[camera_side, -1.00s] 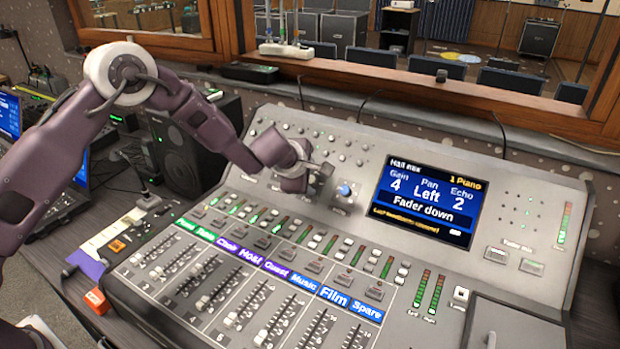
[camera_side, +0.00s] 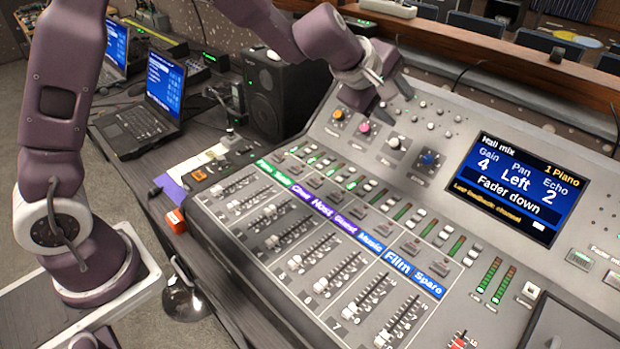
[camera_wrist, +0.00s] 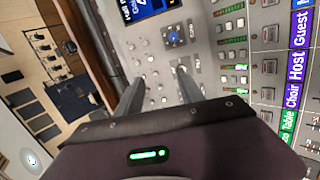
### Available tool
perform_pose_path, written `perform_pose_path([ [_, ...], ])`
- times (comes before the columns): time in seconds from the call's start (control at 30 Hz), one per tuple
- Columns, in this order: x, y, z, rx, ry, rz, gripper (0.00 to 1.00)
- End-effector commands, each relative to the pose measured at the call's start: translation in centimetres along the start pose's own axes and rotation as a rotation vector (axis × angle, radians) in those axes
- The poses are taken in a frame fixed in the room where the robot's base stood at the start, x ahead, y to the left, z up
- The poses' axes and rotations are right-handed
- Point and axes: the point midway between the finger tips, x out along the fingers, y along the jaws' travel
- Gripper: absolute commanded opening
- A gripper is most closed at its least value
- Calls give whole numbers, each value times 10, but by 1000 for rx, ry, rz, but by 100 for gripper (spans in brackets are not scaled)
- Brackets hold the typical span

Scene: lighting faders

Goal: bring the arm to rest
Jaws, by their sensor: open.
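My gripper (camera_side: 385,98) is open and empty, hanging in the air above the upper left of the mixing console (camera_side: 470,215). In the wrist view its two fingers (camera_wrist: 158,82) are spread apart over the panel, with nothing between them. The blue knob also shows in the wrist view (camera_wrist: 173,38). The screen (camera_side: 518,190) reads 1 Piano, Gain 4, Pan Left, Echo 2, Fader down.
Coloured channel labels (camera_side: 340,222) run above several faders (camera_side: 325,275). A black speaker (camera_side: 278,95) and an open laptop (camera_side: 150,110) stand left of the console. A wooden window ledge (camera_side: 510,65) runs behind it. A lamp-like object (camera_side: 185,298) stands at the front left.

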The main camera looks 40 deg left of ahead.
Motion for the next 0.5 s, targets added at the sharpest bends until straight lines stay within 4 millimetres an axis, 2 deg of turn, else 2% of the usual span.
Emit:
perform_pose_path([
  [0.03, -50, 9, 7, 161, -56, 25, 45],
  [0.1, -114, -3, 16, 420, -123, 24, 45],
  [0.17, -165, -28, 16, 638, -158, 6, 45],
  [0.2, -196, -50, 14, 780, -172, -16, 45],
  [0.23, -217, -70, 10, 881, -179, -38, 45],
  [0.3, -258, -117, -2, 1089, -186, -103, 45],
  [0.33, -272, -137, -9, 1164, -186, -134, 45],
  [0.4, -296, -177, -23, 1301, -185, -203, 45],
  [0.5, -316, -216, -38, 1419, -185, -282, 45],
])
